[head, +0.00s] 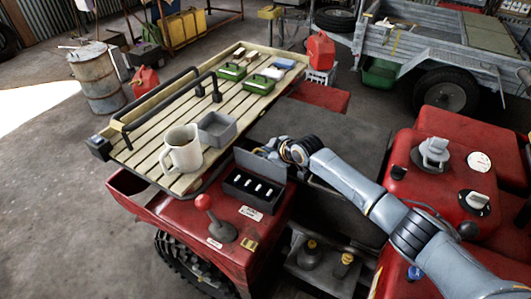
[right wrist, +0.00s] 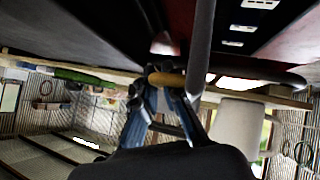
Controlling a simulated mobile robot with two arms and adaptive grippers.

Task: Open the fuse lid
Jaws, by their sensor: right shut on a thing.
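The fuse box (head: 250,194) is a black box on the red quad body, with a row of several white-topped fuses showing inside. Its grey lid (head: 260,164) stands raised at the back of the box, hinged open. My right gripper (head: 276,148) is at the lid's upper right edge, its fingertips partly hidden behind the lid. In the right wrist view my right gripper (right wrist: 163,88) is shut, with a small yellow piece at its fingertips beside the lid's grey edge (right wrist: 201,45). The exact grip is hard to see. My left gripper is not in view.
A red-knobbed lever (head: 204,203) stands in front of the fuse box. A cream mug (head: 182,150) and a grey bin (head: 217,129) stand on the slatted rack (head: 150,158) behind it. The black seat (head: 300,125) lies close beyond the gripper.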

